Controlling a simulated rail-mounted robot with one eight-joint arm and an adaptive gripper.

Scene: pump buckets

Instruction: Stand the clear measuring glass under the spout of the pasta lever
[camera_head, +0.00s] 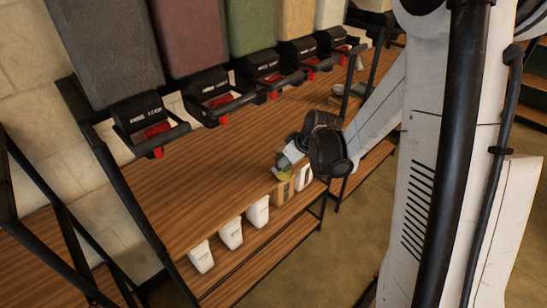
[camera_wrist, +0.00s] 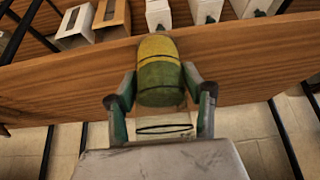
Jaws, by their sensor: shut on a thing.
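My gripper (camera_wrist: 162,92) is shut on the clear measuring glass (camera_wrist: 162,115). The glass shows between the fingers with a dark rim line, and a yellow and green banded shape sits in or behind it; I cannot tell which. In the head view my gripper (camera_head: 289,165) is near the front edge of the wooden counter, with yellowish green (camera_head: 283,175) below it. Several dispensers with black spout heads and red levers line the back, including one under a grey hopper (camera_head: 148,122) and one under a red hopper (camera_head: 217,95). Their labels are too small to read, so I cannot tell the pasta lever.
The wooden counter (camera_head: 150,205) is clear at the left and middle. Several white containers (camera_head: 231,233) and a brown box (camera_head: 284,190) stand on the lower shelf along its front. A black frame post (camera_head: 125,190) rises at the left. Small items lie at the back right.

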